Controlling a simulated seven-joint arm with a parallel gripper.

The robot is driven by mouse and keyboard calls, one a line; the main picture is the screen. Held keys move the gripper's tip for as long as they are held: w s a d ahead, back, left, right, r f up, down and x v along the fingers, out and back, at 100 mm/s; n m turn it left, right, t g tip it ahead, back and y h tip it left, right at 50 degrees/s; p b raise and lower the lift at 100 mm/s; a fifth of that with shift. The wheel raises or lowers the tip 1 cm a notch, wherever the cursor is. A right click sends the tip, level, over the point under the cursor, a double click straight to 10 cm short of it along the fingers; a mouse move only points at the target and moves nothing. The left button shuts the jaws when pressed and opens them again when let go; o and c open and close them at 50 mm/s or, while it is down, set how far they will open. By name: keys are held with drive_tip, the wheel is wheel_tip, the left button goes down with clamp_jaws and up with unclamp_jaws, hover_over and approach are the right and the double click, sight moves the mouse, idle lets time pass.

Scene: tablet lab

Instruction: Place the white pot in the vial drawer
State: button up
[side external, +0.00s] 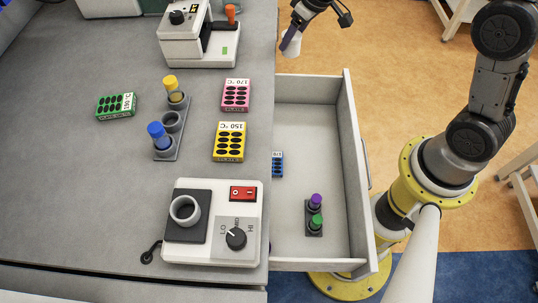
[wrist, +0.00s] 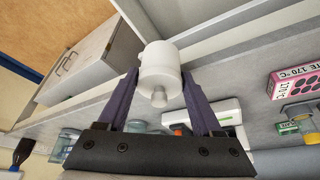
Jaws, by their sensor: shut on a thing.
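My gripper (side external: 290,41) is shut on the white pot (side external: 296,46), seen near the top of the side view, just past the drawer's far end in the picture. In the wrist view the white pot (wrist: 160,62) sits between the two dark fingers of my gripper (wrist: 160,80), with a small knob towards the camera. The vial drawer (side external: 354,130) is pulled open at the right of the bench. A small rack (side external: 313,232) with a purple-capped vial (side external: 315,200) and a green-capped vial (side external: 316,221) stands at its near end.
A blue block (side external: 277,163) shows partly at the drawer's left edge; the drawer's middle floor is clear. On the bench are a hotplate (side external: 190,255) with a grey ring, a vial rack (side external: 168,148), yellow (side external: 229,142), pink (side external: 236,95) and green (side external: 116,105) blocks, and a white device (side external: 185,48).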

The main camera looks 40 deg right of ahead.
sight(295, 54)
drive_tip(key=shift+s+a+f+m+h, duration=0.25)
drive_tip(key=shift+s+f+m, duration=0.25)
drive_tip(key=shift+s+f, duration=0.2)
drive_tip(key=shift+s+a+f+m+h, duration=0.15)
drive_tip(key=shift+s+a+f+m, duration=0.05)
drive_tip(key=shift+s+f+m, duration=0.45)
drive_tip(key=s+f+n, duration=0.3)
drive_tip(key=s+f, duration=1.1)
drive_tip(key=s, duration=0.4)
drive_tip(key=shift+m+y, duration=0.25)
drive_tip(key=shift+y, duration=0.15)
drive_tip(key=w+f, duration=0.3)
drive_tip(key=w, duration=0.1)
drive_tip(key=w+f, duration=0.3)
drive_tip(key=w, duration=0.2)
drive_tip(key=w+f, duration=0.3)
drive_tip(key=w, duration=0.1)
drive_tip(key=shift+w+a+f, duration=0.15)
drive_tip(key=shift+a+f, duration=0.15)
drive_tip(key=shift+a, duration=0.05)
drive_tip(key=shift+w+f, duration=0.15)
drive_tip(key=shift+f, duration=0.75)
drive_tip(key=shift+w+f, duration=0.1)
drive_tip(key=shift+f, duration=0.8)
drive_tip(key=shift+f, duration=0.2)
drive_tip(key=o, duration=1.3)
